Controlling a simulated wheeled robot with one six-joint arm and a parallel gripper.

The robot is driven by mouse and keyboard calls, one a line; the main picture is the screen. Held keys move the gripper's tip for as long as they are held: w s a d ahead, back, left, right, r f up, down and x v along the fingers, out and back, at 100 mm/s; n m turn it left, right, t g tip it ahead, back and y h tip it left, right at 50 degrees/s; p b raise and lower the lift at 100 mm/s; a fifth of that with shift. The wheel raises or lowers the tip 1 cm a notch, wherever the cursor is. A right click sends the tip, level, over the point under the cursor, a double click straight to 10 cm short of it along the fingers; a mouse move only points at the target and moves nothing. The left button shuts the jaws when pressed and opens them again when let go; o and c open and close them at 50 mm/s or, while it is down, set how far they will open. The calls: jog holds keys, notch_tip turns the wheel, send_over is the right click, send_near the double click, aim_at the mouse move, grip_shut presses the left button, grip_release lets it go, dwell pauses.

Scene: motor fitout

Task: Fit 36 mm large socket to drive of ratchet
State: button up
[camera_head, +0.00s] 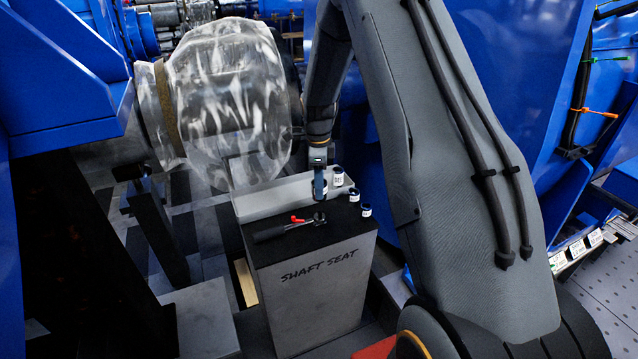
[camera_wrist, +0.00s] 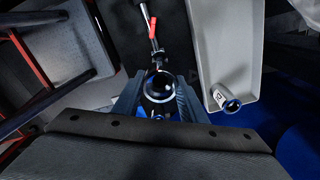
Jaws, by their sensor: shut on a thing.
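The ratchet (camera_head: 288,228) lies flat on the dark top of the block, with a dark handle to the left and a red part near its head. It also shows in the wrist view (camera_wrist: 153,28), just beyond my fingers. My gripper (camera_head: 319,192) points down over the back of the block top. In the wrist view my gripper (camera_wrist: 158,95) is shut on a round, dark, glossy socket (camera_wrist: 158,84), seen end-on between the two fingers. I cannot read its size. The held socket looks apart from the ratchet.
The block (camera_head: 312,300) reads "SHAFT SEAT". A large wrapped motor (camera_head: 230,100) stands close behind left.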

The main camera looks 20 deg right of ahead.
jog(key=b, duration=0.2)
send_over(320, 212)
jog(key=shift+w+a+f, duration=0.1)
jog(key=shift+f, duration=2.35)
jog(key=shift+f+b, duration=0.8)
jog(key=shift+f, duration=0.65)
jog(key=o, duration=1.4)
jog(key=shift+c, duration=0.2)
notch_tip(320, 212, up, 7)
jog(key=shift+r+b, duration=0.15)
jog(key=shift+b, duration=0.7)
jog(key=shift+a+r, duration=0.1)
jog(key=shift+r, duration=0.2)
